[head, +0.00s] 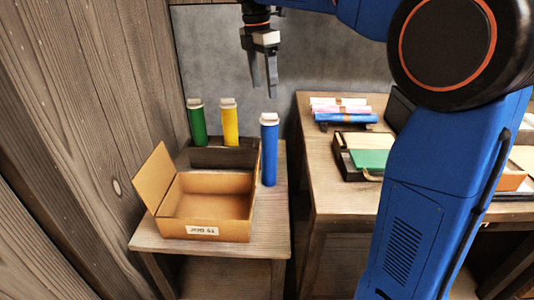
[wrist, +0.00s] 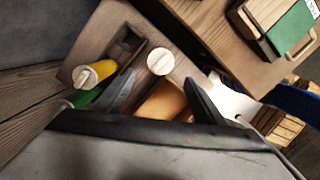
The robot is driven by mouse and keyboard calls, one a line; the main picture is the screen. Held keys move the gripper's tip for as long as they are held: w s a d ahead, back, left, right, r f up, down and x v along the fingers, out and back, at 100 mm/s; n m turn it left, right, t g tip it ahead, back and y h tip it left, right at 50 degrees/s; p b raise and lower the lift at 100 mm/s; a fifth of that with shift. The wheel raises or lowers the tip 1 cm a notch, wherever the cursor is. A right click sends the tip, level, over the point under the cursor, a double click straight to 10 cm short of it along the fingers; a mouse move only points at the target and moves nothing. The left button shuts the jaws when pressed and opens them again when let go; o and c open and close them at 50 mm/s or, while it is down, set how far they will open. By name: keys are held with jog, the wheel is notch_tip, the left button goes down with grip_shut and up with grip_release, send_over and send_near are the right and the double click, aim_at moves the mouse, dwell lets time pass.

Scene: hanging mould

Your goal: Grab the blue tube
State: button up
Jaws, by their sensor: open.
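The blue tube (head: 269,152) stands upright with a white cap on the small wooden table, right of the open cardboard box. In the wrist view its round white cap (wrist: 161,61) shows from above, just beyond the fingertips; its blue body is mostly hidden there. My gripper (head: 264,90) is open and empty, pointing down, above the height of the tube's cap. In the wrist view my gripper (wrist: 158,80) has its two dark fingers spread apart, with the cap near the middle between them.
A yellow tube (head: 230,124) and a green tube (head: 197,123) stand behind the cardboard box (head: 218,232). The small table (head: 272,232) has little free room. A desk (head: 335,197) on the right holds rolled papers (head: 343,112) and a green book (head: 370,159).

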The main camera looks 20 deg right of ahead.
aim_at(267, 113)
jog(key=shift+w+f, duration=0.15)
jog(key=shift+f, duration=0.15)
jog(key=f, duration=0.3)
jog(key=d+f, duration=0.1)
jog(key=f, duration=0.7)
jog(key=shift+w+d, duration=0.15)
jog(key=shift+d+f, duration=0.15)
jog(key=shift+f, duration=0.8)
jog(key=shift+d+f, duration=0.2)
jog(key=shift+f, duration=0.7)
jog(key=shift+d+f, duration=0.15)
jog(key=shift+f, duration=0.8)
jog(key=shift+c, duration=0.4)
grip_shut()
